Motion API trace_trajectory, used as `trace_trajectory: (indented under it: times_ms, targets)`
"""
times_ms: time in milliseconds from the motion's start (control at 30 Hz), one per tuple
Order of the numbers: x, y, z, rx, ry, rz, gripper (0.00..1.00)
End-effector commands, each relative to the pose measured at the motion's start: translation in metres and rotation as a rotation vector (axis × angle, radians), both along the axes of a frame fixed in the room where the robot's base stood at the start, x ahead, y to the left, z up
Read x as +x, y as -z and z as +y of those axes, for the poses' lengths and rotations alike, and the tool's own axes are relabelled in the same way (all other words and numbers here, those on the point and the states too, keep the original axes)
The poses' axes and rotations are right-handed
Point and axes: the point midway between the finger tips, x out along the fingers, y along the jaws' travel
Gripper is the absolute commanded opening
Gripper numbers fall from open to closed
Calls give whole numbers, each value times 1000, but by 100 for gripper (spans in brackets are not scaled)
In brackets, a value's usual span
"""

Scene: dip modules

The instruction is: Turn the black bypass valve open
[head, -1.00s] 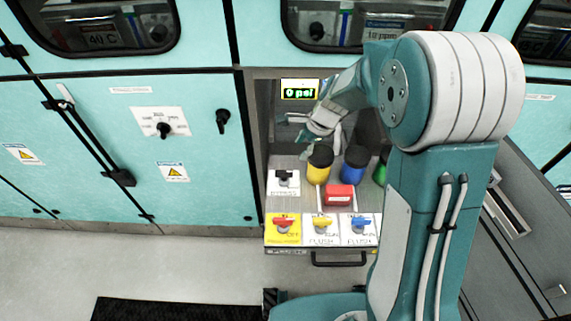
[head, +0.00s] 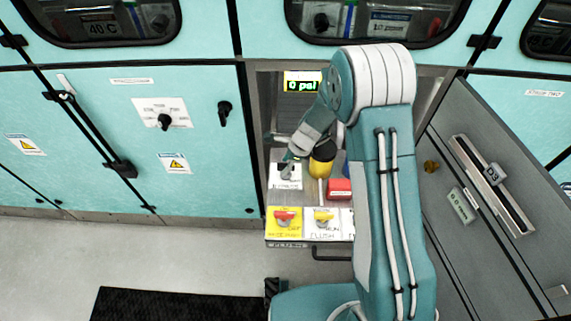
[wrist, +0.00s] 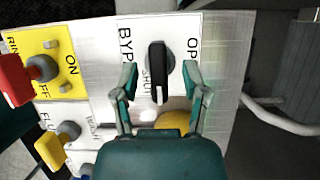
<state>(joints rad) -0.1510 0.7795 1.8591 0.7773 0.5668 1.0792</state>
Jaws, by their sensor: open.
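The black bypass valve (wrist: 157,72) is a black knob on a white plate marked "BYP…", "SHUT" and "OP…" in the wrist view. Its long handle points at the "SHUT" marking. My gripper (wrist: 159,78) is open, with one finger on each side of the knob's lower end and a gap to each side; I cannot tell its height above the plate. In the head view the valve (head: 285,170) is at the back left of the drawer panel, partly covered by my gripper (head: 288,160).
A red-handled valve (head: 284,216) on a yellow plate and a yellow-handled valve (head: 322,216) are at the drawer's front. A yellow canister (head: 322,163) and a red block (head: 339,189) stand to the right of the bypass plate. The display (head: 302,82) reads "0 psi".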

Motion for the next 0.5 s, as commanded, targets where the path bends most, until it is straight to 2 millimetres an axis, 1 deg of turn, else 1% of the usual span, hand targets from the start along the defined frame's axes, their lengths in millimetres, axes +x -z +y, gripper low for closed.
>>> trace_trajectory:
  times_ms: [100, 333, 367, 400, 467, 500]
  targets:
    - [0, 6, 2, -1, -1, 0, 57]
    - [0, 7, 3, -1, -1, 0, 57]
    - [0, 7, 3, 0, -1, 0, 53]
    - [0, 7, 3, -1, -1, 0, 35]
    - [0, 7, 3, -1, -1, 0, 8]
    - [0, 7, 3, -1, -1, 0, 0]
